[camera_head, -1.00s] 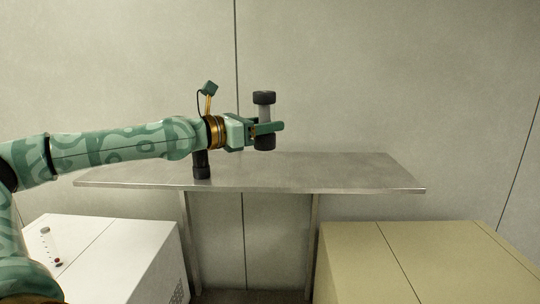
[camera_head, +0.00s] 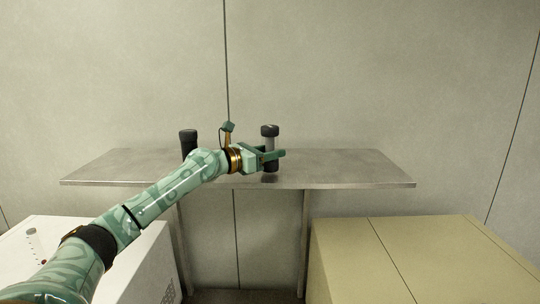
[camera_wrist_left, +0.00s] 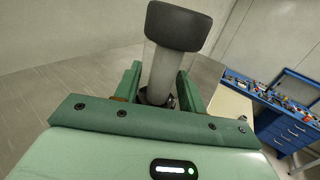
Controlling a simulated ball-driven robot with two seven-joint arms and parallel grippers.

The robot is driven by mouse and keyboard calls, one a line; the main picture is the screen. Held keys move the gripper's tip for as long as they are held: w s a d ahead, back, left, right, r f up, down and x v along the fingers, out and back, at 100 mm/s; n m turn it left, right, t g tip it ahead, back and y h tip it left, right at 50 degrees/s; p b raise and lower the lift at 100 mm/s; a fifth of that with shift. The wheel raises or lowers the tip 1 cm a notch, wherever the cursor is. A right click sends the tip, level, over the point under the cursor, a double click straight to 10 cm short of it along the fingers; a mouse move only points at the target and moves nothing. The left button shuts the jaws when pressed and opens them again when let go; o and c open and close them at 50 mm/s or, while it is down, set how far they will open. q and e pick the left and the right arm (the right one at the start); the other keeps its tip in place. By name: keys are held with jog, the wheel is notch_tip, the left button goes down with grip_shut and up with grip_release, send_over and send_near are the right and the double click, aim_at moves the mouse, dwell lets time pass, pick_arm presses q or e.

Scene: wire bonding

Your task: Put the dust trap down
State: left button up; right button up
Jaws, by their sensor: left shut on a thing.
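The dust trap (camera_head: 270,142) is a greyish clear cylinder with a black cap at each end. It stands upright at the middle of the steel table (camera_head: 345,168). My left gripper (camera_head: 273,155) is shut on it, with the fingers at its lower half. The lower cap appears at the level of the tabletop; I cannot tell whether it touches. In the left wrist view the dust trap (camera_wrist_left: 162,60) rises between the two green fingers, its black cap toward the top. My right gripper is not in view.
A black cylinder (camera_head: 188,143) stands on the table behind my left forearm. The tabletop right of the dust trap is clear. A white cabinet (camera_head: 135,265) and a beige cabinet (camera_head: 400,260) stand in front. A blue workbench (camera_wrist_left: 285,125) shows in the left wrist view.

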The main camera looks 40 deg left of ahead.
pick_arm(q)
jog(key=shift+f, duration=0.4)
jog(key=shift+s+f, duration=0.1)
jog(key=o, duration=1)
jog(key=shift+o, duration=0.2)
